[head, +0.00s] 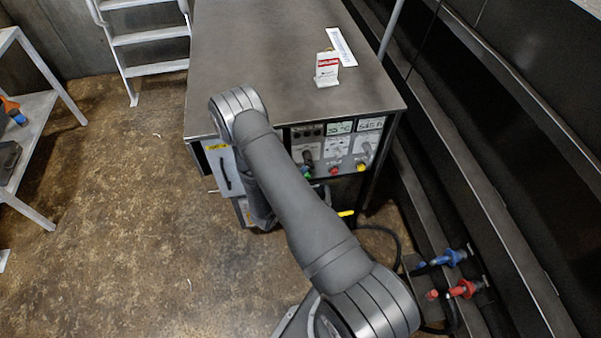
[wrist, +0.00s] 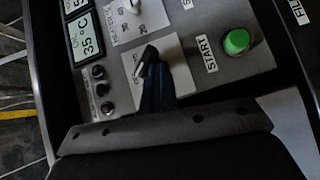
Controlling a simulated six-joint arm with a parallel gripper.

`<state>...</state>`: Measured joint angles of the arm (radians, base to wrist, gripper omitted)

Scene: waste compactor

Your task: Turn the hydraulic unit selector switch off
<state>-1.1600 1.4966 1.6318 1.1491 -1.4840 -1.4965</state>
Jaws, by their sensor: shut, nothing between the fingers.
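The hydraulic unit selector switch, a black knob (wrist: 146,62) on a pale label plate, is in the middle of the wrist view. The plate's lettering is too small to read. My gripper (wrist: 155,84) is shut, with its dark fingers right at the knob and overlapping its lower part. I cannot tell whether they touch it. Nothing shows held. In the head view my arm hides the gripper, and the control panel (head: 336,146) is on the front of the dark cabinet, partly behind my arm.
A green START button (wrist: 237,41) is right of the knob, with a temperature display (wrist: 88,36) to its left. Red (head: 334,171) and yellow (head: 361,167) controls are on the panel. A red-and-white box (head: 327,69) stands on the cabinet top (head: 260,50). Blue and red valves (head: 452,257) are lower right.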

